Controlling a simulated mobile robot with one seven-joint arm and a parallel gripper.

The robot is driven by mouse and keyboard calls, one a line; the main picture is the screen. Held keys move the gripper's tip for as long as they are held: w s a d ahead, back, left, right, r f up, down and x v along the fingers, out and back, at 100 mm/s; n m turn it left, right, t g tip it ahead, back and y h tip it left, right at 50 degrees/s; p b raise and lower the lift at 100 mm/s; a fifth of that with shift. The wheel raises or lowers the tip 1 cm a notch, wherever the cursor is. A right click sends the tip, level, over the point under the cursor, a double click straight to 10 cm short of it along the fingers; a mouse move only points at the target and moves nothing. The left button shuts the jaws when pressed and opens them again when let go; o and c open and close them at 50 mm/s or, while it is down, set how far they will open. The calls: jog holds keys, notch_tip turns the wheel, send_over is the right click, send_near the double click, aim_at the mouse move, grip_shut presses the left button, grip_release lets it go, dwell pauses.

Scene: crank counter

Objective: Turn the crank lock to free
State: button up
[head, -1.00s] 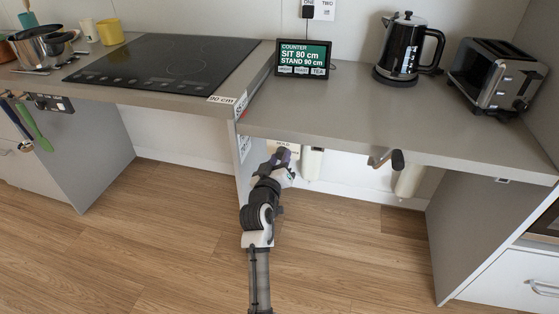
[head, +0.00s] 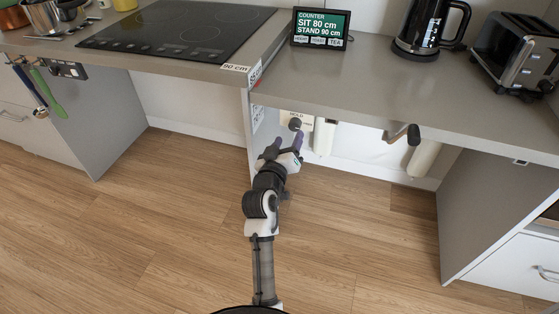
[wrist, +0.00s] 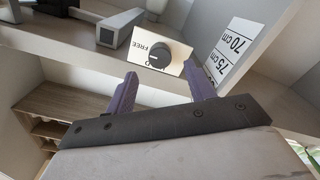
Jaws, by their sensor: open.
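The crank lock is a dark round knob (wrist: 159,55) on a pale plate (wrist: 141,43) marked FREE and HOLD. In the head view the knob (head: 295,124) sits under the counter near the left side panel. My gripper (wrist: 160,84) is open, its two purple fingers pointing at the knob from a short distance, one on either side of it in the wrist view. In the head view my gripper (head: 285,146) is just below and in front of the knob. Nothing is between the fingers. The exact knob setting is hard to read.
A crank handle (head: 404,136) sticks out under the counter (head: 375,92) to the right. Pale legs (head: 325,138) stand behind. The side panel with height labels (wrist: 229,50) is close beside the knob. Floor (head: 180,230) is clear.

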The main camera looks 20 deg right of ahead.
jog(key=b+v, duration=0.1)
jog(key=v, duration=0.7)
jog(key=shift+s+a, duration=0.25)
jog(key=shift+s, duration=0.05)
